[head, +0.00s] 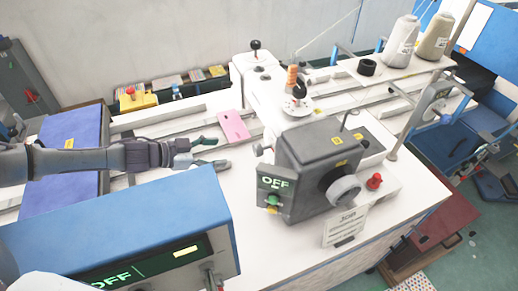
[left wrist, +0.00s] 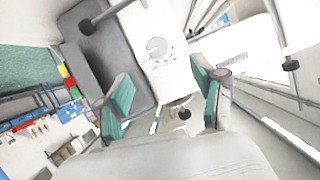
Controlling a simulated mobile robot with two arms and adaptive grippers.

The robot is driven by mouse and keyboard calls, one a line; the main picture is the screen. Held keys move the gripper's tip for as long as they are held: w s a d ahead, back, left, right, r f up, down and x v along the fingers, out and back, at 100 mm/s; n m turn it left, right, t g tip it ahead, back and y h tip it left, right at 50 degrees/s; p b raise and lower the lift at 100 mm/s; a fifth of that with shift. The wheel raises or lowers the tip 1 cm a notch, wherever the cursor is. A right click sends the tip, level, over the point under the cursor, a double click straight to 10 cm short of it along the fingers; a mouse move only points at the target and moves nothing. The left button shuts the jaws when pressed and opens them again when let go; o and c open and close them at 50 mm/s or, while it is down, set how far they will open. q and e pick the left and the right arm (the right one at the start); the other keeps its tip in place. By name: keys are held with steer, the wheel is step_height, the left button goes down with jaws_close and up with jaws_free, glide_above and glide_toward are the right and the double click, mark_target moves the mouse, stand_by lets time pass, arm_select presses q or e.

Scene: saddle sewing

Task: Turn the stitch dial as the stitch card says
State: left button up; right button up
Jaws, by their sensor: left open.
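A grey machine head (head: 318,160) stands on the white sewing table, with a green-lit OFF panel (head: 275,182) on its front. A round light-grey knob (head: 344,190) sits on its right side. A white disc with dark marks (head: 297,107) lies behind the head; I cannot tell which of these is the stitch dial. A white card headed JOB (head: 346,225) stands in front; its small lines are too small to read. My left gripper (head: 213,153) is open and empty, left of the machine head and apart from it. Its two teal fingers also show in the left wrist view (left wrist: 161,92).
A pink card (head: 234,127) lies just beyond my left gripper. A blue-topped box (head: 120,225) with an OFF display stands at front left. A red knob (head: 374,181) is right of the machine head. Thread cones (head: 403,42) stand at back right. Bare white table lies before my gripper.

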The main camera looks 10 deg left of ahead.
arm_select(q)
glide_toward(254, 150)
steer(key=w+d, duration=0.1)
steer(key=d, duration=0.2)
steer(key=x, duration=0.2)
steer(key=p+x, duration=0.1)
steer(key=x, duration=0.2)
steer(key=p+x, duration=0.1)
steer(key=x, duration=0.1)
steer(key=shift+w+a+f, duration=0.25)
steer(key=shift+w+f, duration=0.05)
steer(key=shift+f, duration=0.15)
steer(key=shift+w+d+f, duration=0.1)
steer(key=shift+w+d, duration=0.05)
steer(key=shift+d, duration=0.2)
steer(key=shift+w+d+f, duration=0.1)
steer(key=shift+w+d, duration=0.05)
steer(key=c, duration=1.2)
steer(key=shift+o, duration=0.2)
steer(key=shift+n+g, duration=0.3)
steer(key=shift+n, duration=0.2)
arm_select(e)
steer(key=d+r, duration=0.2)
steer(key=shift+w+d+r, duration=0.25)
steer(key=shift+d, duration=0.05)
steer(key=shift+a, duration=0.1)
